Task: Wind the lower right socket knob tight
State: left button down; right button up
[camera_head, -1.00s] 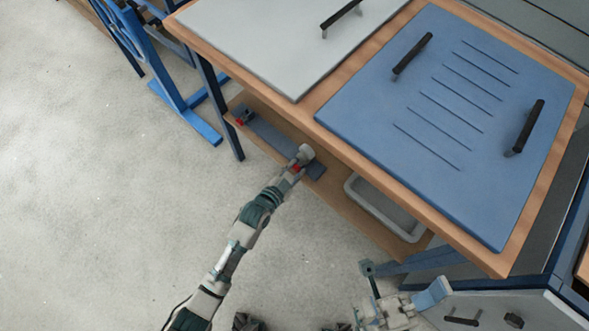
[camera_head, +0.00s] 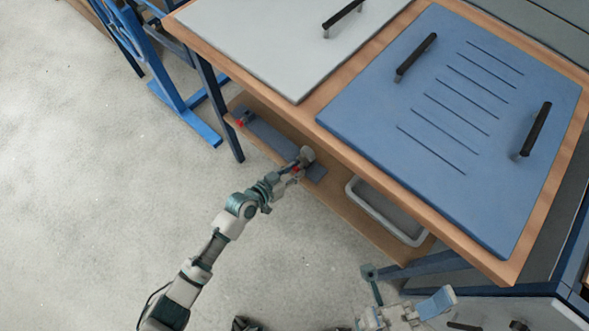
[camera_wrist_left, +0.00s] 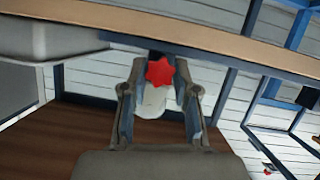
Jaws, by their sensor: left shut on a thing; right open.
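The lower right socket knob is a red, star-shaped knob (camera_wrist_left: 160,72), seen in the left wrist view between my left fingers, with a pale round socket part (camera_wrist_left: 153,101) below it. In the head view its red (camera_head: 295,169) shows only as a small patch at my left gripper (camera_head: 299,166). That gripper is shut on the knob, at the right end of a blue-grey bar (camera_head: 270,140) on the low shelf. My right gripper (camera_head: 404,290) is open at the bottom right, away from the bar. Its lower part is cut off by the frame.
Another red knob (camera_head: 240,122) is at the bar's left end. A grey tray (camera_head: 365,205) stands right of the bar on the wooden shelf (camera_head: 345,212). The tabletop edge (camera_head: 340,145) overhangs the shelf. A blue stand (camera_head: 185,110) is at left. The floor is clear.

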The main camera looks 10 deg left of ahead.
pick_arm(q)
jog(key=shift+s+a+f, duration=0.1)
jog(key=shift+a+f, duration=0.1)
jog(key=shift+f, duration=0.3)
jog(key=c, duration=0.9)
grip_release()
jog(key=shift+n, duration=0.3)
jog(key=shift+o, duration=0.2)
jog(key=shift+r, duration=0.15)
jog(key=shift+r, duration=0.1)
jog(key=v, duration=1.1)
jog(key=shift+s+a, duration=0.15)
jog(key=shift+a, duration=0.2)
jog(key=shift+r, duration=0.1)
